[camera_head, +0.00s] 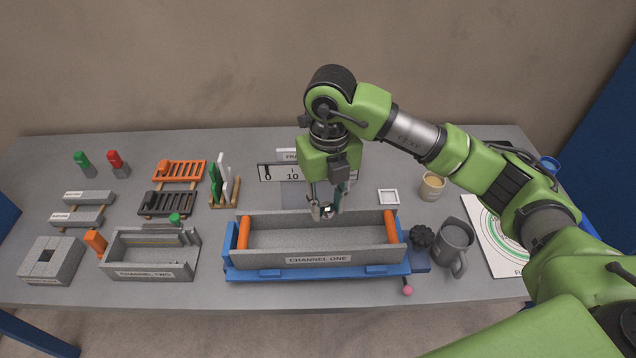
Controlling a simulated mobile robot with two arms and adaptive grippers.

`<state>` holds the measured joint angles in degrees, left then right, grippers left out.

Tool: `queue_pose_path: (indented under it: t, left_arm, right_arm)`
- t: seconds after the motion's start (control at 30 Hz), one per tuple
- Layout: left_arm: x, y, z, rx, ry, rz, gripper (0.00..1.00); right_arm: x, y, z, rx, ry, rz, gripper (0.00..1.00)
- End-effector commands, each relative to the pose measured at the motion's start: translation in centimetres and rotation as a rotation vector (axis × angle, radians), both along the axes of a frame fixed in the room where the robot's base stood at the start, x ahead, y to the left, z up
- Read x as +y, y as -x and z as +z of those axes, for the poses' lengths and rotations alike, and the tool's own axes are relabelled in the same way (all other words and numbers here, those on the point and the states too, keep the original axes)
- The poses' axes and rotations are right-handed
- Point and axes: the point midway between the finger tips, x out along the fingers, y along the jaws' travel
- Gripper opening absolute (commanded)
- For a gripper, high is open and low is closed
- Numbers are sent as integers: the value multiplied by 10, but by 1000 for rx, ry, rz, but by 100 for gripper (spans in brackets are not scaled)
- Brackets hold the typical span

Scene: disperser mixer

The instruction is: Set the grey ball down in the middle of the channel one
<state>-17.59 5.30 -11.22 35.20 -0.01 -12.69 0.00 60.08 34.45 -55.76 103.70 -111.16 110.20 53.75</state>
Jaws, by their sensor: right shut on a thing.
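Channel one (365,258) is a long grey trough with a "CHANNEL ONE" label on its front wall. It sits in a blue base, with an orange cylinder inside at each end. Its floor between the cylinders looks bare. My right gripper (323,211) points down over the back wall of the trough, near the middle of its length. It is shut on a small greyish thing, apparently the grey ball (326,209), which the fingers mostly hide. My left gripper is out of view.
Channel two (150,271), a shorter grey trough, stands to the left. A grey mug (453,246), a black knob (421,236) and a beige cup (432,186) stand to the right. A number board (279,172) stands behind channel one. A pink ball (408,291) is at the front right.

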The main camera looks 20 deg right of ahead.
Motion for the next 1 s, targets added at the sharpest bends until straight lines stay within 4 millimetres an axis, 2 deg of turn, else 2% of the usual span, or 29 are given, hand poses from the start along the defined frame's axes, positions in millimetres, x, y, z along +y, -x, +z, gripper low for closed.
queue_pose_path:
  t: [0.03,0.3,0.5,0.7,1.0]
  left_arm:
    - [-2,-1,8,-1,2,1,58]
    - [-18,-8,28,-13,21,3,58]
    - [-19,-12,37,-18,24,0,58]
    - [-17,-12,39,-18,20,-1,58]
    - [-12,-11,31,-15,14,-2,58]
  right_arm:
    - [2,-4,6,1,-1,-131,0]
    - [7,-19,11,3,0,-855,0]
    - [9,-26,12,1,1,-1246,0]
    - [10,-28,10,2,1,-1413,0]
    - [10,-28,-1,1,1,-1428,0]
